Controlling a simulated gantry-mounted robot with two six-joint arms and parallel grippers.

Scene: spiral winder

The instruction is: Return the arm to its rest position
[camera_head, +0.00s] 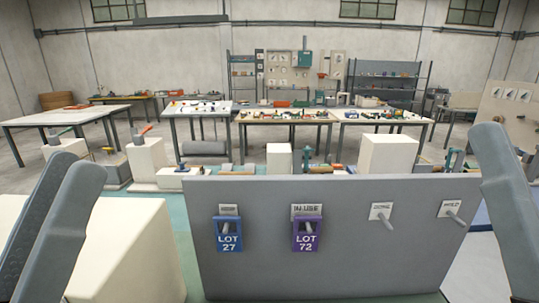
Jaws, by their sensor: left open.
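My left arm (68,228) comes in at the left edge as two long grey parts, one darker, side by side. They stand left of the grey upright board, apart from it. My left gripper is open, and I see nothing held in it; its fingertips are hard to make out. My right arm (506,205) shows as one grey part at the right edge. Its gripper is out of view.
The grey board (350,225) stands upright on the green bench top. It has several labelled pegs. A blue LOT 27 tag (229,236) and a purple LOT 72 tag (306,236) hang there. A cream block (130,250) stands left.

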